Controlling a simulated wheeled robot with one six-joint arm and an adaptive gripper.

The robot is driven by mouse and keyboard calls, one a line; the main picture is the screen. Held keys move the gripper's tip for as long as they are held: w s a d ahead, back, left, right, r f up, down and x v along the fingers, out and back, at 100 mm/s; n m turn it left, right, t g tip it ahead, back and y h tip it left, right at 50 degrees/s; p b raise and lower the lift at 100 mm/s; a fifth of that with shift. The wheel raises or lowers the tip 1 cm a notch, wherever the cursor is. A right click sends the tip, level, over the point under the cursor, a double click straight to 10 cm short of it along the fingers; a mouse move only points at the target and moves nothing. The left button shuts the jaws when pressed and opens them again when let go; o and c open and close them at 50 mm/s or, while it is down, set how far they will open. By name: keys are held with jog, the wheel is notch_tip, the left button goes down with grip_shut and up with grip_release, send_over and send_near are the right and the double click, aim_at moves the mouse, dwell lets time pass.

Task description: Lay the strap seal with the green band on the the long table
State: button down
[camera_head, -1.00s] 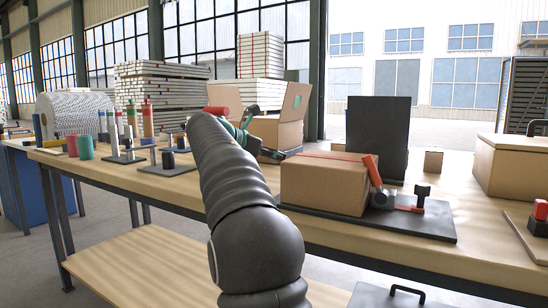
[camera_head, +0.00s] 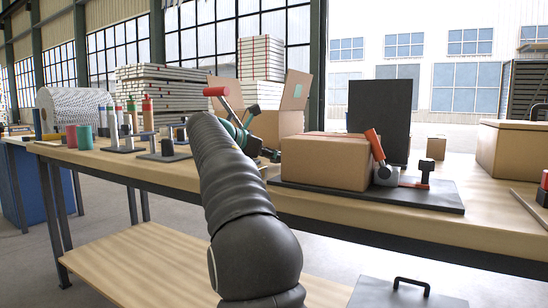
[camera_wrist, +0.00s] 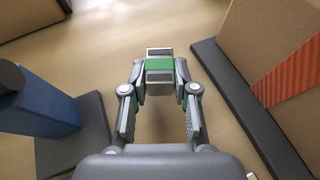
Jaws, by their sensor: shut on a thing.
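In the wrist view, my gripper (camera_wrist: 159,74) is shut on the strap seal (camera_wrist: 159,64), a small grey metal piece with a green band across it. The seal sits between the fingertips above the pale wooden top of the long table (camera_wrist: 155,125). I cannot tell whether it touches the wood. In the head view, the long table (camera_head: 480,205) runs across the scene, and my dark arm reaches over it. The arm hides most of the gripper there, and the seal cannot be made out.
In the wrist view, a blue post (camera_wrist: 35,105) on a dark base stands left, and a cardboard box (camera_wrist: 285,60) on a dark plate stands right. The head view shows a red-handled tool (camera_head: 217,91), a black panel (camera_head: 380,120) and several small stands further left.

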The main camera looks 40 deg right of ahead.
jog(key=shift+f, duration=0.65)
jog(key=c, duration=0.8)
grip_release()
